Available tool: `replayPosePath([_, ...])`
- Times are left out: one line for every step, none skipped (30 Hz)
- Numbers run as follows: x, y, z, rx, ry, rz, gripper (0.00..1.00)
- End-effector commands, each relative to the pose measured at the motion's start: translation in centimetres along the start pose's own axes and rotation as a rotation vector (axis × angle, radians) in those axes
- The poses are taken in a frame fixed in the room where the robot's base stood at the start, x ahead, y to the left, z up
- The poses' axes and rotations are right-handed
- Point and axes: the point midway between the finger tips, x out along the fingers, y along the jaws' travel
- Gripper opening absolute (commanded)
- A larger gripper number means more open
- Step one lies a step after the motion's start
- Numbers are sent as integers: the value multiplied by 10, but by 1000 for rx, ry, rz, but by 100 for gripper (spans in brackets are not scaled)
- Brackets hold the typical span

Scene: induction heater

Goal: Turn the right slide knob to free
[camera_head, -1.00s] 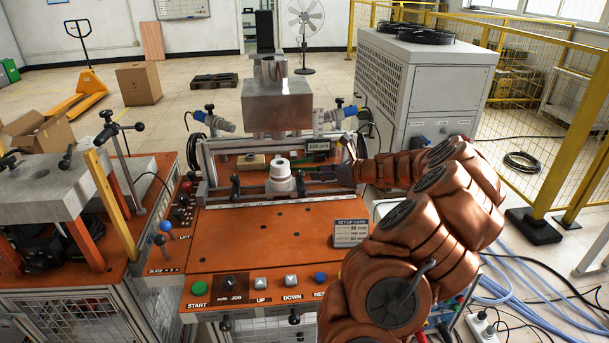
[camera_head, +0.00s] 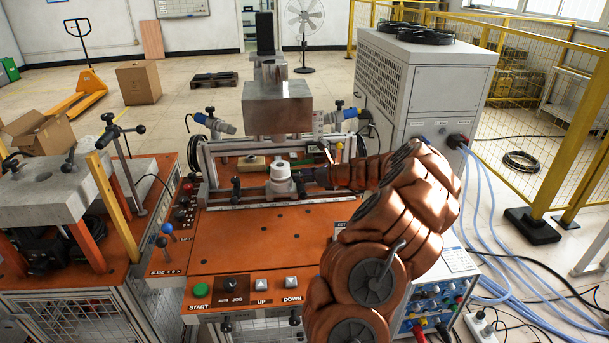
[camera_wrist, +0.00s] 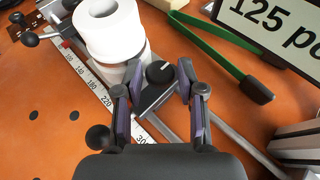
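The right slide knob (camera_wrist: 160,72) is round and black with a short pale mark. It sits on a dark block beside the scale (camera_wrist: 88,77), close to the white cylinder (camera_wrist: 108,28). My gripper (camera_wrist: 158,66) is open, with one finger on each side of the knob and small gaps visible between. Whether the fingertips are down at knob height is hard to tell. In the head view my gripper (camera_head: 314,177) is just right of the white cylinder (camera_head: 281,170) and hides the right knob. The left slide knob (camera_head: 235,186) stands left of the cylinder.
A green-handled tool (camera_wrist: 225,58) and a "125 pc" sign (camera_wrist: 285,35) lie close beyond my gripper. A metal block (camera_head: 277,105) hangs above the cylinder. The orange tabletop (camera_head: 250,235) in front is mostly clear. Control buttons (camera_head: 245,288) line its front edge.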

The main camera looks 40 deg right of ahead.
Motion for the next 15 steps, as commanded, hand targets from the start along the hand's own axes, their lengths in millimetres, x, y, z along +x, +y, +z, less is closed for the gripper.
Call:
replayPosePath([0,0,0,0,0,0,39])
replayPosePath([0,0,0,0,0,0,36])
replayPosePath([0,0,0,0,0,0,32])
replayPosePath([0,0,0,0,0,0,29])
replayPosePath([0,0,0,0,0,0,26])
replayPosePath([0,0,0,0,0,0,21])
replayPosePath([0,0,0,0,0,0,18])
replayPosePath([0,0,0,0,0,0,15])
replayPosePath([0,0,0,0,0,0,11])
replayPosePath([0,0,0,0,0,0,8])
replayPosePath([0,0,0,0,0,0,5])
replayPosePath([0,0,0,0,0,0,1])
replayPosePath([0,0,0,0,0,0,0])
replayPosePath([-1,-4,-1,-1,2,-1,0])
replayPosePath([-1,-3,-1,-1,1,-1,0])
